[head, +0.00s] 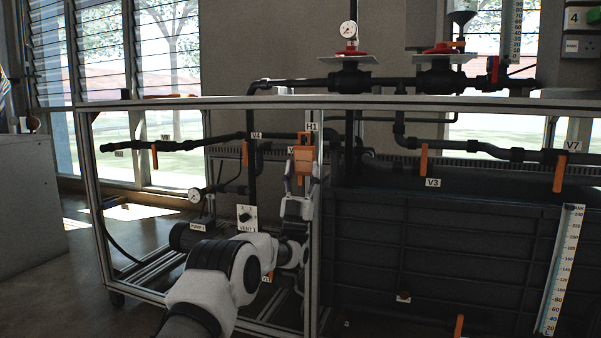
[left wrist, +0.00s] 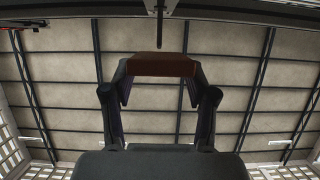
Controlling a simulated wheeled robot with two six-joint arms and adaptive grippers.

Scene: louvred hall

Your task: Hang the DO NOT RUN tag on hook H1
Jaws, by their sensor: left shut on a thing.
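The orange tag (head: 301,160) is upright in front of the rack's upright post, just below the H1 label (head: 311,127). Its lettering is too small to read. My left gripper (head: 299,186) comes up from below and is shut on the tag's lower part. In the left wrist view the tag (left wrist: 160,65) shows edge-on as a brown-orange block between the two fingertips (left wrist: 161,80). Hook H1 itself cannot be made out clearly in the head view; whether the tag's top touches it, I cannot tell. My right gripper is not in view.
The rack's top rail (head: 200,104) runs above the tag. Pipes with orange valve handles, such as the one by V3 (head: 424,160), lie behind and to the right. A dark tank (head: 430,250) fills the lower right. A pump (head: 195,235) and the VENT 1 plate (head: 247,219) stand left of my arm.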

